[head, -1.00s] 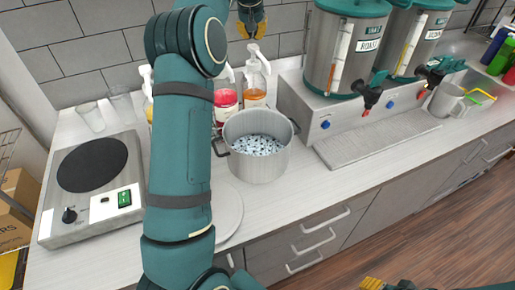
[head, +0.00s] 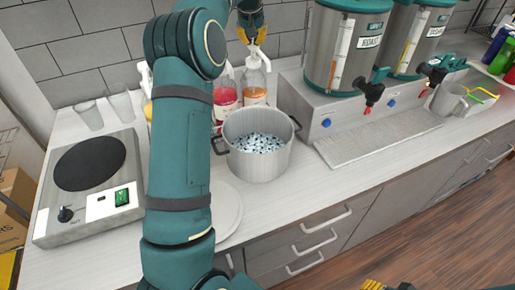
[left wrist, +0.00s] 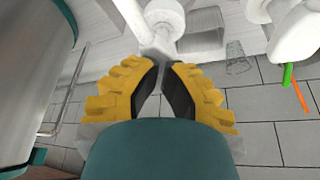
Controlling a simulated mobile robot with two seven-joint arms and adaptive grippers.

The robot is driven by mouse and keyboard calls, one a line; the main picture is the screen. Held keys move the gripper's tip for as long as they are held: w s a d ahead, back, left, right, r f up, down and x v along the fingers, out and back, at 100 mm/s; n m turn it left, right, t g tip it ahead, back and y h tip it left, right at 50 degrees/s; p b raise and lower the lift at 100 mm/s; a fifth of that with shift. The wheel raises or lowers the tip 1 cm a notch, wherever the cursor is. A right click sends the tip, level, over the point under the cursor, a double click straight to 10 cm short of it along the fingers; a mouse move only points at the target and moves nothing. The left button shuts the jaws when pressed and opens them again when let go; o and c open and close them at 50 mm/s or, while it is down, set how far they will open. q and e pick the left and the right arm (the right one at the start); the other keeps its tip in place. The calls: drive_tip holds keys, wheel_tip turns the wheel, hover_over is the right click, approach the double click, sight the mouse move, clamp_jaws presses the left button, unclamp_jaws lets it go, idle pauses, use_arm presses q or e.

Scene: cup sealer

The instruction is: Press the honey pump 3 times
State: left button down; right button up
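The honey pump bottle (head: 254,82), amber with a white pump top, stands upright at the back of the counter behind the steel pot. My left gripper (head: 251,40) points down just above its pump top; whether it touches is unclear. In the left wrist view, the yellow, black-padded fingers (left wrist: 162,66) have their tips close together with nothing visibly held. A white pump head (left wrist: 158,42) shows just past the tips. Only a bit of my right gripper (head: 386,286) shows at the bottom edge, so its state is hidden.
A red pump bottle (head: 226,90) stands left of the honey. The pot (head: 258,163) stands in front of both bottles. Tea dispensers (head: 345,45) are at right, a hot plate (head: 90,190) and clear cups (head: 89,115) at left. My left arm hides part of the counter.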

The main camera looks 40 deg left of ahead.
sight(253, 45)
use_arm(q)
drive_tip(key=shift+f+b, duration=0.9)
drive_tip(key=shift+f, duration=0.75)
drive_tip(key=shift+r, duration=0.1)
wheel_tip(253, 45, up, 3)
drive_tip(key=p, duration=0.3)
drive_tip(key=shift+r+p, duration=1.3)
drive_tip(key=shift+r, duration=0.2)
drive_tip(key=shift+f, duration=0.2)
